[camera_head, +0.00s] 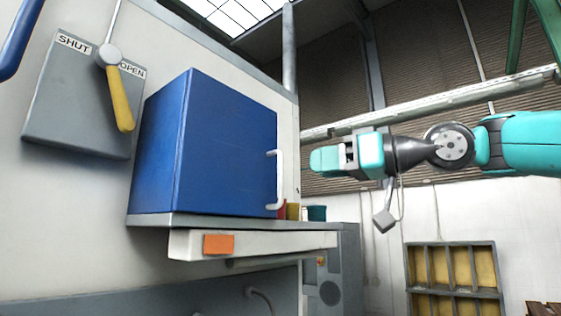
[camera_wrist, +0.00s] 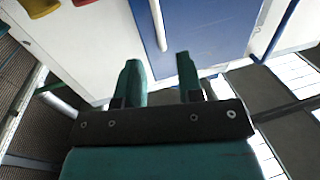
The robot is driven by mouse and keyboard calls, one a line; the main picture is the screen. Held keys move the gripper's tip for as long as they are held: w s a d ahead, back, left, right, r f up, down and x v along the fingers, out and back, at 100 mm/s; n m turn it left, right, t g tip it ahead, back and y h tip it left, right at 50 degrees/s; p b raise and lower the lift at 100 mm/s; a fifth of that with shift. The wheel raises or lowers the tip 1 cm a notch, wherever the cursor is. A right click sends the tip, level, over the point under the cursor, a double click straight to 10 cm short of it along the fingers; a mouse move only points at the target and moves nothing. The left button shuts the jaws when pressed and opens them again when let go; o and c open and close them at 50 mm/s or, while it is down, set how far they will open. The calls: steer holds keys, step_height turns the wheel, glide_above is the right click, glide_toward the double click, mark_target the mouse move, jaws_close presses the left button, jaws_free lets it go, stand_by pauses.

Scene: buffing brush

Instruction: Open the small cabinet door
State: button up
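The small blue cabinet (camera_head: 210,150) stands on a grey shelf in the head view, its door closed. A white vertical bar handle (camera_head: 279,180) is at the right edge of its door. My teal gripper (camera_head: 318,160) is to the right of the handle, apart from it in the picture. In the wrist view the blue door (camera_wrist: 205,25) and white handle (camera_wrist: 158,25) are beyond the fingertips. My gripper also shows there (camera_wrist: 160,68), with its two fingers apart and nothing between them.
A grey panel (camera_head: 70,110) with a yellow lever (camera_head: 120,100) marked SHUT and OPEN is left of the cabinet. Red, yellow and teal cups (camera_head: 317,213) stand on the shelf (camera_head: 240,221) beside the cabinet's right side. A white beam with an orange patch (camera_head: 218,244) runs below.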

steer(key=p, duration=0.3)
glide_above(281, 198)
steer(key=shift+w+a, duration=0.1)
steer(key=shift+w, duration=0.2)
jaws_close()
